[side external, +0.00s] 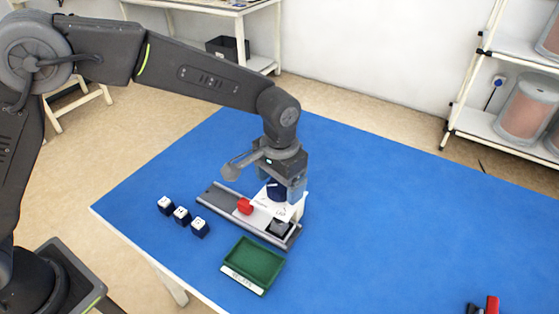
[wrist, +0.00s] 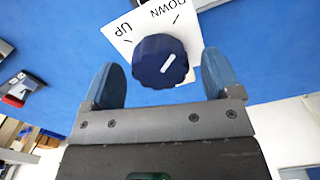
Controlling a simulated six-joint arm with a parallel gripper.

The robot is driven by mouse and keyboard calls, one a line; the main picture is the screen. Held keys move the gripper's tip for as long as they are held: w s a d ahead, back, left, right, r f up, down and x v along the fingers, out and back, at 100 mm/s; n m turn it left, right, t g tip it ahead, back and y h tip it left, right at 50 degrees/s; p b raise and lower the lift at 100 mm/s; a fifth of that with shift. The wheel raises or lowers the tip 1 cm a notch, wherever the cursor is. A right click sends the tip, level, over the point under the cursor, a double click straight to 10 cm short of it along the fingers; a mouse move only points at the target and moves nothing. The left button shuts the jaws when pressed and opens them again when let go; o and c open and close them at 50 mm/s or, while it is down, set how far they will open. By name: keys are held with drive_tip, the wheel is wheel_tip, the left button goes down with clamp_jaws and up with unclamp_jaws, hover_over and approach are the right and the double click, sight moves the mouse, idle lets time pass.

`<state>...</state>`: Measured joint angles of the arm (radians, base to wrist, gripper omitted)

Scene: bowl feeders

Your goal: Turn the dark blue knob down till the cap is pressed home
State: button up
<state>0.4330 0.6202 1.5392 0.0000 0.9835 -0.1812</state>
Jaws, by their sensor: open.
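The dark blue knob (wrist: 158,66) has a scalloped edge and a white pointer line angled to the upper right. It sits on a white plate (wrist: 122,48) printed "UP" and "DOWN", with a tick at each word. My gripper (wrist: 161,72) is open, with one blue finger on either side of the knob; contact cannot be told. In the side view the knob (side external: 274,191) shows under my gripper (side external: 281,187), partly hidden by it. A dark block (side external: 279,228) sits at the front of the white unit; the cap cannot be clearly made out.
A grey rail (side external: 226,198) carries the unit and a red part (side external: 245,206). A green tray (side external: 253,264) stands in front. Several dark blocks with white tops (side external: 182,215) lie to the left. The blue table (side external: 400,220) is clear on the right, except a red-and-black item (side external: 491,305).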

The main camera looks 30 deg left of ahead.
sight(277, 184)
wheel_tip(277, 184, up, 13)
idle(0.3)
drive_tip(key=shift+r, duration=0.1)
drive_tip(key=s+a+r+n+t, duration=0.1)
drive_tip(key=s+a+r+t, duration=0.15)
drive_tip(key=s+a, duration=0.35)
drive_tip(key=s+a+r+n+t, duration=0.1)
drive_tip(key=s+a+r, duration=0.35)
drive_tip(key=a, duration=0.35)
drive_tip(key=s+a+f+t, duration=0.1)
drive_tip(key=s+a+f, duration=0.1)
drive_tip(key=s, duration=0.4)
drive_tip(key=s+a+f+t, duration=0.1)
drive_tip(key=s+a+f, duration=0.1)
drive_tip(key=s+a, duration=0.2)
drive_tip(key=shift+s+f+n, duration=0.4)
drive_tip(key=shift+s, duration=0.45)
